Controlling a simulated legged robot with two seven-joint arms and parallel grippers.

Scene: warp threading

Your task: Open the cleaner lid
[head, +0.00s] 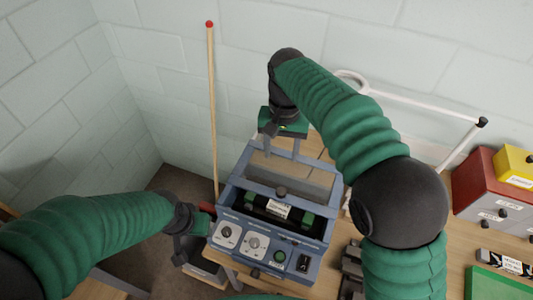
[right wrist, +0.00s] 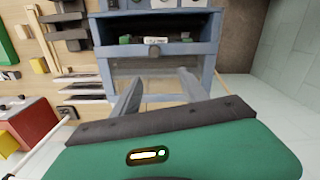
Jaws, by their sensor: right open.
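The cleaner (head: 262,238) is a blue-grey box on the wooden table, with dials and switches on its sloped front. Its lid (head: 290,172) is a grey frame with a clear panel and a dark knob (head: 282,192) at its front edge. A dark part with a white label (head: 278,207) shows inside, in front of the lid edge. I cannot tell how far the lid is raised. My right gripper (head: 282,150) is open and empty at the lid's back edge; its two fingers point at the clear panel (right wrist: 150,67) in the right wrist view. My left gripper (head: 196,220) is by the cleaner's left side, its jaws unclear.
A wooden stick with a red tip (head: 211,100) stands upright behind the cleaner's left side. A white rail (head: 425,107) runs behind my right arm. Red drawers (head: 490,190), a yellow box (head: 514,165) and a green tray (head: 497,284) are at right. Block walls close off the back.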

